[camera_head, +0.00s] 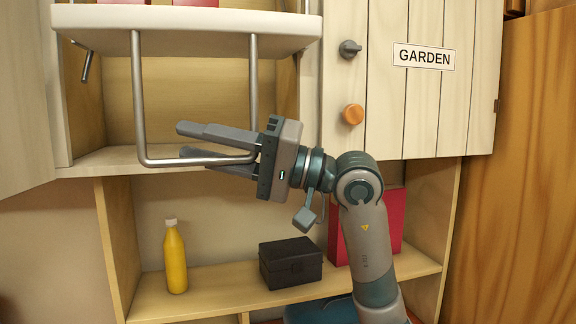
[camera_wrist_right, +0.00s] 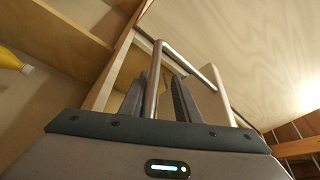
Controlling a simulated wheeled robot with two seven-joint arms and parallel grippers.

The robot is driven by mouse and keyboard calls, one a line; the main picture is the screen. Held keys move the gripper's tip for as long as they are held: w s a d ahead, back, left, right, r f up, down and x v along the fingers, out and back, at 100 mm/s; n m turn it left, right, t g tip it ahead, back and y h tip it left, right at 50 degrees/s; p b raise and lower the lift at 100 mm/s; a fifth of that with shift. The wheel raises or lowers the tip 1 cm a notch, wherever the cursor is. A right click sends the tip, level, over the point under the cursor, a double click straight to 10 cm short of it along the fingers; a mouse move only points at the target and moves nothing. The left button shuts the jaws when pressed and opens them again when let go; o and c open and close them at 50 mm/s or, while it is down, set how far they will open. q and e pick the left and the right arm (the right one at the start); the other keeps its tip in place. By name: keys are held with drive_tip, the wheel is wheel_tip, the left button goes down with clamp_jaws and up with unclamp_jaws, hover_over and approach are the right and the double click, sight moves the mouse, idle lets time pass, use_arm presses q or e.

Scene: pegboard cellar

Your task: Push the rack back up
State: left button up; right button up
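The rack (camera_head: 190,22) is a white shelf board at the upper left of the head view, lowered in front of an open cupboard. A U-shaped metal handle (camera_head: 138,95) hangs from it, with its crossbar at the bottom. My right gripper (camera_head: 180,142) reaches left along the crossbar, at the handle's right end. In the right wrist view the handle (camera_wrist_right: 164,50) runs between the two fingers (camera_wrist_right: 160,85). Gaps show beside the bar, so the fingers are open around it. Whether either finger touches it, I cannot tell. My left gripper is out of view.
A lower shelf (camera_head: 205,287) holds a yellow bottle (camera_head: 175,258), a black box (camera_head: 290,263) and a red box (camera_head: 390,225), partly behind my right arm. A closed door (camera_head: 425,105) labelled GARDEN, with a dark and an orange knob (camera_head: 353,114), is at right. Red items lie on the rack.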

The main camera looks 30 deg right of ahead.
use_arm(q)
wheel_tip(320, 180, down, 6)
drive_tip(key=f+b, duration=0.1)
drive_tip(key=b, duration=0.5)
use_arm(e)
drive_tip(key=v, duration=1.1)
drive_tip(key=shift+s+d+f, duration=0.15)
drive_tip(key=shift+d+f, duration=0.1)
drive_tip(key=shift+f, duration=0.05)
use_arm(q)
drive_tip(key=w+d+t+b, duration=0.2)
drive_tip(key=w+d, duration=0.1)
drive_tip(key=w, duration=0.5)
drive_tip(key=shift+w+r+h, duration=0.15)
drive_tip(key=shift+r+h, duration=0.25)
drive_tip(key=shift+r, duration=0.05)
use_arm(e)
approach(244, 158)
drive_tip(key=shift+s+r, duration=0.1)
drive_tip(key=shift+r, duration=0.2)
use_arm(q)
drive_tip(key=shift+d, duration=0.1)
use_arm(e)
drive_tip(key=shift+c, duration=0.2)
